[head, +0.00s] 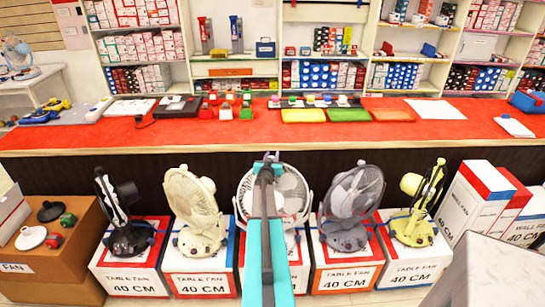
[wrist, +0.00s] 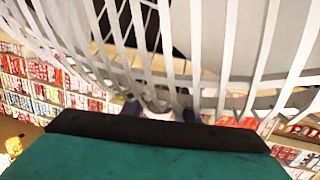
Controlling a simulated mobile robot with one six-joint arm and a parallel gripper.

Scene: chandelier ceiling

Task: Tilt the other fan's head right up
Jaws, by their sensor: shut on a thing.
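The white table fan (head: 297,190) stands in the middle of a row of fans on boxes. Its round grille faces my camera, partly hidden behind my arm; I cannot tell its exact tilt. My gripper (head: 269,157) is at the top of this grille, shut on its edge as far as I can see. In the wrist view, pale grille ribs (wrist: 235,55) fill the upper part, right against my gripper (wrist: 158,110). The cream fan (head: 192,200) to the left and the grey fan (head: 352,195) to the right have heads leaning back.
A black fan (head: 122,238) and a yellow fan (head: 413,230) stand at the row's ends, turned sideways. A red-topped counter (head: 400,135) runs behind the row, with stocked shelves beyond. A brown box (head: 62,265) stands at the left and a grey block (head: 490,270) at the right front.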

